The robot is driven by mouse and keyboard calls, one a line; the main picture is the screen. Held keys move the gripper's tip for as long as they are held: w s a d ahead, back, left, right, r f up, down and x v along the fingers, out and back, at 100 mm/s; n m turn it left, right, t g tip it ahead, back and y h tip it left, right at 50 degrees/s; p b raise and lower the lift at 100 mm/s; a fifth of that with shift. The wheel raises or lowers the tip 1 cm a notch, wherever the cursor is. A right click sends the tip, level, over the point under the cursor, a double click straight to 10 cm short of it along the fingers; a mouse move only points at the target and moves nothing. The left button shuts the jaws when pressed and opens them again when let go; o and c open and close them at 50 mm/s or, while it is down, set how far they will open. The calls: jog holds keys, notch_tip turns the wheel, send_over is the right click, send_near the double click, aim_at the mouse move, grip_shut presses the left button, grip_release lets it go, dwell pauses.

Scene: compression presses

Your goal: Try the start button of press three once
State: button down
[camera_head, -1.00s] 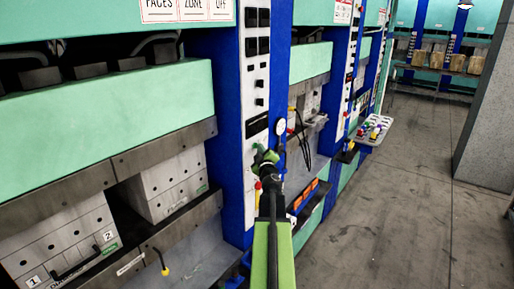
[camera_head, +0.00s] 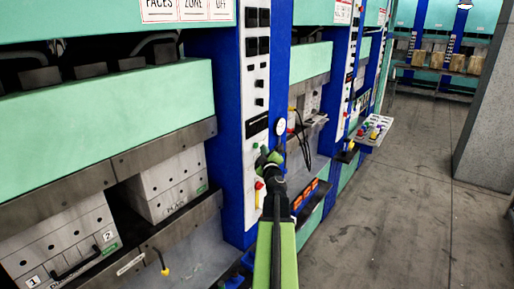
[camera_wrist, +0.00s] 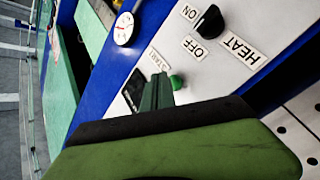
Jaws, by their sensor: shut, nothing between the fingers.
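A green button (camera_wrist: 176,82) stands on a white control panel in the wrist view, beside a small label that appears to read START (camera_wrist: 158,60). It shows as a small green dot (camera_head: 256,145) on the panel in the head view. My gripper (camera_head: 266,158) is shut and empty, in front of this panel. In the wrist view its fingertip (camera_wrist: 158,84) appears right beside the button; I cannot tell whether they touch. The press (camera_head: 120,100) with the panel has a teal beam and blue column. No press number is readable.
A black HEAT knob (camera_wrist: 208,20) with ON and OFF labels sits near the button. A round gauge (camera_wrist: 123,28) is on the blue column. A red and yellow item (camera_head: 258,192) is lower on the panel. Further presses stand behind; the grey floor (camera_head: 400,220) at right is clear.

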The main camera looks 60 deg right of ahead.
jog(key=s, duration=0.5)
dwell(0.9)
